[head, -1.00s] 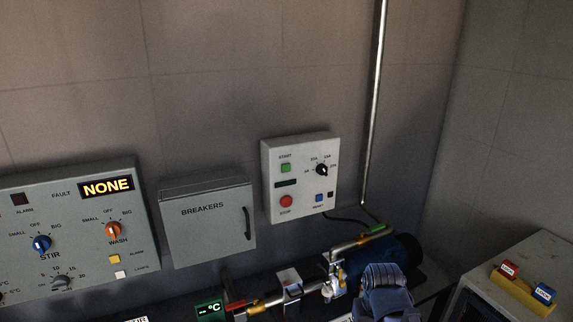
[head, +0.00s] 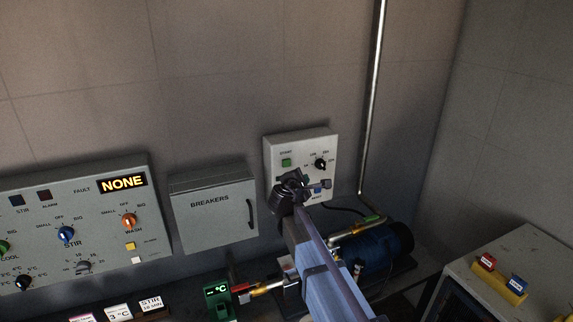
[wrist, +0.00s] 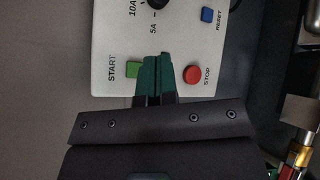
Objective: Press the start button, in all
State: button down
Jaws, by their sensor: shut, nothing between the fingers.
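The white control box (head: 325,150) hangs on the wall. Its green START button (head: 286,162) shows just above my gripper (head: 297,178) in the head view. In the wrist view the START button (wrist: 133,69) lies just left of my gripper (wrist: 157,58). The green fingers are shut together and empty, between START and the red STOP button (wrist: 193,74). In the head view my gripper hides STOP. I cannot tell whether the fingertips touch the box face.
The box also carries a black dial (head: 320,164) and a blue RESET button (wrist: 207,14). The BREAKERS cabinet (head: 212,205) is to the left, then a panel with a lit NONE display (head: 123,183). A blue motor (head: 385,245) and pipes lie below.

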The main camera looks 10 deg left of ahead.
aim_at(286, 163)
jog(key=shift+w, duration=0.1)
dwell(0.3)
jog(key=shift+w+a, duration=0.7)
jog(key=shift+w, duration=0.55)
jog(key=shift+w+a, duration=0.75)
jog(key=shift+w, duration=0.5)
jog(key=shift+w+a, duration=0.7)
jog(key=shift+w, duration=0.55)
jog(key=shift+w+a, duration=0.2)
jog(key=shift+w, duration=0.15)
jog(key=shift+w+a, duration=0.2)
jog(key=shift+w, duration=0.15)
jog(key=shift+s+d, duration=0.4)
jog(key=shift+s, duration=0.3)
jog(key=shift+f, duration=0.1)
